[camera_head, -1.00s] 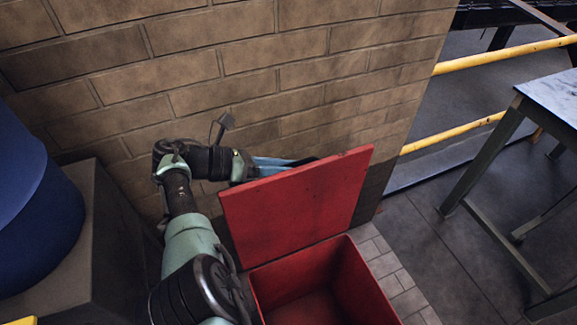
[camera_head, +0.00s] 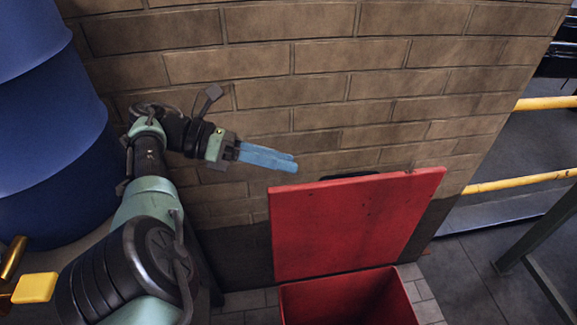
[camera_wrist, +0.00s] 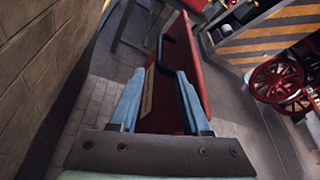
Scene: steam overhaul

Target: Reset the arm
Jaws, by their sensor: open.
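My gripper (camera_head: 296,162) is in front of the brick wall, to the upper left of a red box with its lid raised. Its blue fingers point right and look empty. In the wrist view my gripper (camera_wrist: 160,85) shows its two blue fingers spread apart. The red lid (camera_head: 355,225) stands up, with a dark handle (camera_head: 350,176) at its top edge. The lid (camera_wrist: 170,85) and the black handle (camera_wrist: 180,58) also show beyond and between the fingers in the wrist view. The fingers look apart from the lid in the head view.
The red box (camera_head: 350,300) is open; the part of its inside in view looks empty. A blue drum (camera_head: 50,130) stands at the left, near a yellow block (camera_head: 35,288). A brick wall (camera_head: 320,60) runs close behind my arm. Yellow rails (camera_head: 520,178) are at the right.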

